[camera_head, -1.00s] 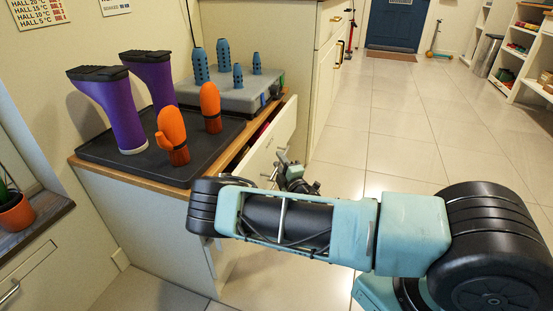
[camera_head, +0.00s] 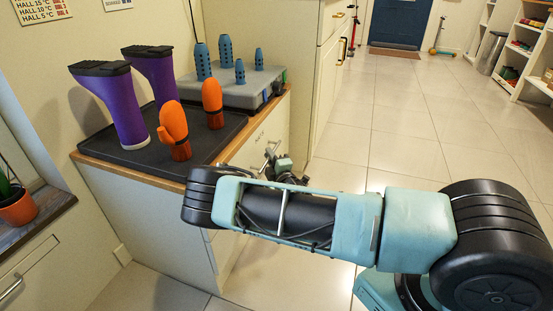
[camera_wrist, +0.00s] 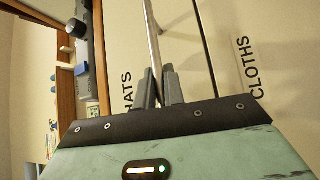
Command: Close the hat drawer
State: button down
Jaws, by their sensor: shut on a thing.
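The hat drawer's pale front (camera_head: 252,143) sits just under the worktop edge in the head view, and no drawer inside shows. In the wrist view the front (camera_wrist: 125,40) carries the label HATS (camera_wrist: 128,91), partly covered by a finger. A metal bar handle (camera_wrist: 152,38) runs down between the two dark fingers of my gripper (camera_wrist: 160,88). The gripper is shut on this handle. In the head view my gripper (camera_head: 273,162) is at the drawer front, partly hidden behind my arm. The front looks about flush with the cabinet, but a small gap cannot be ruled out.
A second front labelled CLOTHS (camera_wrist: 246,66) lies beside it. Tiled floor (camera_head: 400,150) is free to the right.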

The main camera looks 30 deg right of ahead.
jog(key=c, duration=1.5)
grip_release()
jog(key=shift+w+a, duration=0.2)
jog(key=shift+s+p, duration=0.3)
jog(key=shift+s, duration=0.2)
jog(key=s+p, duration=0.1)
jog(key=s, duration=0.4)
jog(key=s+a+f+p, duration=0.1)
jog(key=s+p, duration=0.1)
jog(key=s, duration=0.3)
jog(key=s+a+f+p, duration=0.1)
jog(key=s+p, duration=0.1)
jog(key=s, duration=0.4)
jog(key=shift+s+f, duration=0.1)
jog(key=shift+f, duration=0.15)
